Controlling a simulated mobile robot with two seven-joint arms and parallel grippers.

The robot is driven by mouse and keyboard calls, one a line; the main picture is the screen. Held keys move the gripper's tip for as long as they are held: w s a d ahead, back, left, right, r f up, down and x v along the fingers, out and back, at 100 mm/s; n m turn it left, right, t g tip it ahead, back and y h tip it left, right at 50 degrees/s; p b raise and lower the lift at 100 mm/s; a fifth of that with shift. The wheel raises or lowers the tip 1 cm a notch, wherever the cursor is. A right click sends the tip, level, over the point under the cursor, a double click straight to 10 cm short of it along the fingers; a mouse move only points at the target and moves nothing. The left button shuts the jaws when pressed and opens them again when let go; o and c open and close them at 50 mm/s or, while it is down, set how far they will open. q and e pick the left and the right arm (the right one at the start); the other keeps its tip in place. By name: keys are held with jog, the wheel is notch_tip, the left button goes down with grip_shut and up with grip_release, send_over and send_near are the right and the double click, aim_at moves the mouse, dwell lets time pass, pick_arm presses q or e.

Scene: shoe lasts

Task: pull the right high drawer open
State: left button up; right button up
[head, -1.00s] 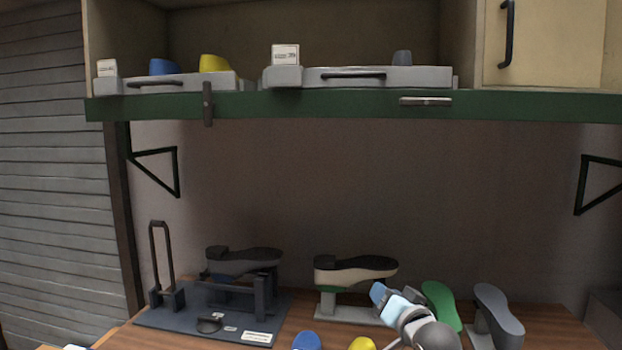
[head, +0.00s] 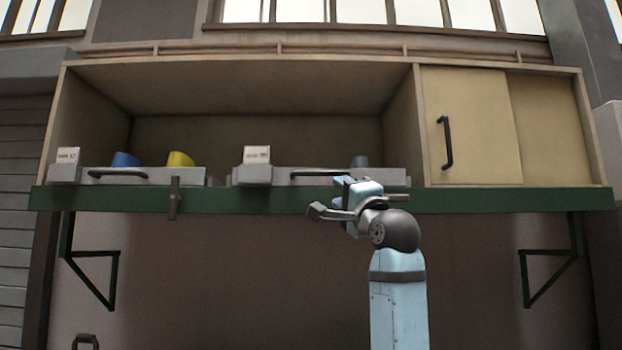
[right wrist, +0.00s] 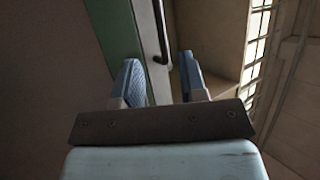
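The right high drawer (head: 284,180) is a low grey drawer on the green-edged shelf, apparently shut. Its dark bar handle (head: 318,173) runs along the front; the right part of the drawer is partly hidden by my gripper. My right gripper (head: 338,198) is raised in front of this drawer, just below the handle in the picture. In the right wrist view its two blue fingers (right wrist: 163,78) are apart with nothing between them. The handle (right wrist: 160,35) shows beyond the fingertips, apart from them. My left gripper is not in view.
A white label block (head: 256,155) stands at the drawer's left end. Another grey drawer (head: 180,177) with blue and yellow pieces sits to the left. A dark latch (head: 174,198) hangs on the green shelf edge (head: 100,200). A cupboard with a sliding door (head: 480,130) is at right.

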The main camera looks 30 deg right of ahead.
aim_at(319, 174)
jog(key=p+x, duration=0.1)
jog(key=x, duration=1.1)
jog(key=shift+w, duration=0.2)
grip_shut()
